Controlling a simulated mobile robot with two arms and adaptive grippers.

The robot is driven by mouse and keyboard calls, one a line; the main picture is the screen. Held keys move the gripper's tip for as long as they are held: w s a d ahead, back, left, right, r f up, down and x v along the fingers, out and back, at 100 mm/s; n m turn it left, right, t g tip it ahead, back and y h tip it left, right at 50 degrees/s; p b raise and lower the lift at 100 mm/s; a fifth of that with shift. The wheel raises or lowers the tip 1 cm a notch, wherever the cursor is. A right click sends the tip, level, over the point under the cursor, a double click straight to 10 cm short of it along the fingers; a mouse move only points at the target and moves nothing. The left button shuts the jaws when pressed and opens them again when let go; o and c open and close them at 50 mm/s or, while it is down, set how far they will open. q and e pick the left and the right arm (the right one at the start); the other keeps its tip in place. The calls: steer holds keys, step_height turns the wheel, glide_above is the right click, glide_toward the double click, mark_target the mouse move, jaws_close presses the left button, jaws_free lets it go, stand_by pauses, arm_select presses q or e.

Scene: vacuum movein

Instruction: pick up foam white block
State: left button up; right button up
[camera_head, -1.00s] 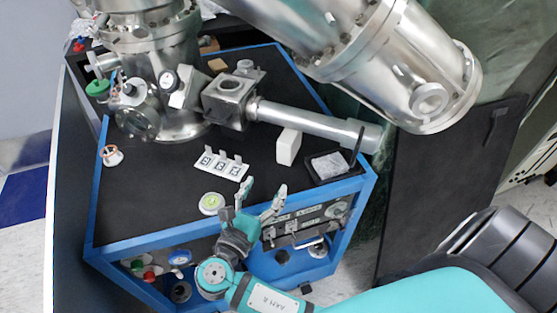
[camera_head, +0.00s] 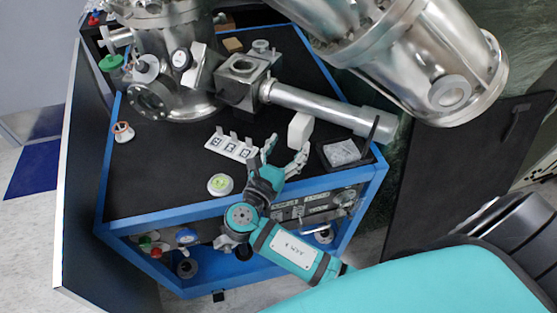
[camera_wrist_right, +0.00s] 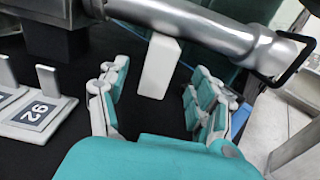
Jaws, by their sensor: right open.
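The white foam block (camera_head: 300,130) stands upright on the black tabletop (camera_head: 160,180), just in front of the steel tube. It also shows in the right wrist view (camera_wrist_right: 158,66), ahead of and between the finger tips, with the tube passing close behind its top. My right gripper (camera_head: 285,152) is open over the table, just short of the block on its near side. In the right wrist view my right gripper (camera_wrist_right: 155,95) has its two teal and grey fingers spread with nothing between them. My left gripper is not in view.
A steel tube (camera_head: 320,108) runs behind the block. A white numbered holder (camera_head: 232,147) stands left of the gripper. A black tray (camera_head: 345,153) lies to the right. A white and green round item (camera_head: 220,185) sits near the front edge.

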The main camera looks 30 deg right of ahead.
mark_target(305, 120)
steer(key=x, duration=1.1)
steer(key=shift+f, duration=0.1)
steer(key=shift+a, duration=0.1)
steer(key=c, duration=1.2)
